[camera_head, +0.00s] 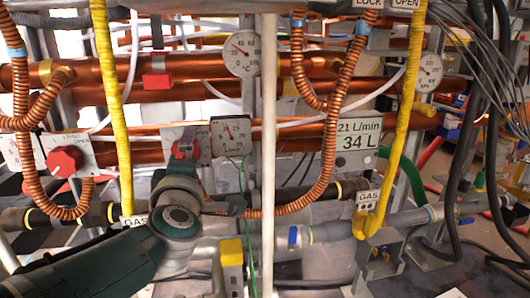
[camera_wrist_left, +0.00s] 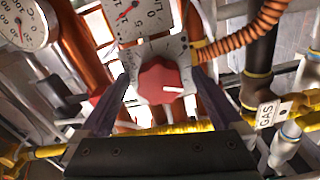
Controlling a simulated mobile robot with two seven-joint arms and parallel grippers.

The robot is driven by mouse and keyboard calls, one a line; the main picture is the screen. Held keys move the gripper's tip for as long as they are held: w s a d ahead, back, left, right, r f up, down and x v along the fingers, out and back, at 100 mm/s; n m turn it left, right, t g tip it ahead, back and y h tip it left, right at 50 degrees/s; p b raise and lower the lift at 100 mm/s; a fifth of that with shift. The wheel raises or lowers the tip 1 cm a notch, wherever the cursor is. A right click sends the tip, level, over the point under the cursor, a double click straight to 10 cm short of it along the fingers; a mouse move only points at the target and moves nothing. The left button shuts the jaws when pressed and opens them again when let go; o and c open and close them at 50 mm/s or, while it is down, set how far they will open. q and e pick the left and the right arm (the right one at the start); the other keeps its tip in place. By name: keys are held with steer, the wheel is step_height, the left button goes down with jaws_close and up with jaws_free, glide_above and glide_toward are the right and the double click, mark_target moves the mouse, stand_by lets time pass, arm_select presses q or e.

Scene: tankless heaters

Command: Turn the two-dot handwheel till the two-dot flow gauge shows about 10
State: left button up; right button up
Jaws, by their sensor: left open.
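A red handwheel (camera_wrist_left: 160,82) with a white mark sits on a grey plate in the left wrist view. In the head view it (camera_head: 184,149) is partly hidden behind my left wrist. A square flow gauge (camera_wrist_left: 138,16) with a red needle is beside it; it also shows in the head view (camera_head: 231,136). Its exact reading is too small to tell, and I cannot make out dot marks. My left gripper (camera_wrist_left: 160,76) is open, with one finger on each side of the handwheel; I cannot tell whether they touch it. My right gripper is not in view.
Another red handwheel (camera_head: 65,160) is at the left. A round gauge (camera_head: 242,54) and a digital display (camera_head: 358,135) reading 34 L are near. A white vertical pipe (camera_head: 268,200), orange coiled hoses (camera_head: 335,120) and yellow pipes (camera_head: 402,110) crowd the front.

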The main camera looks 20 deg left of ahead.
arm_select(q)
steer(key=p+v, duration=0.4)
steer(key=v, duration=0.6)
steer(key=shift+w, duration=0.1)
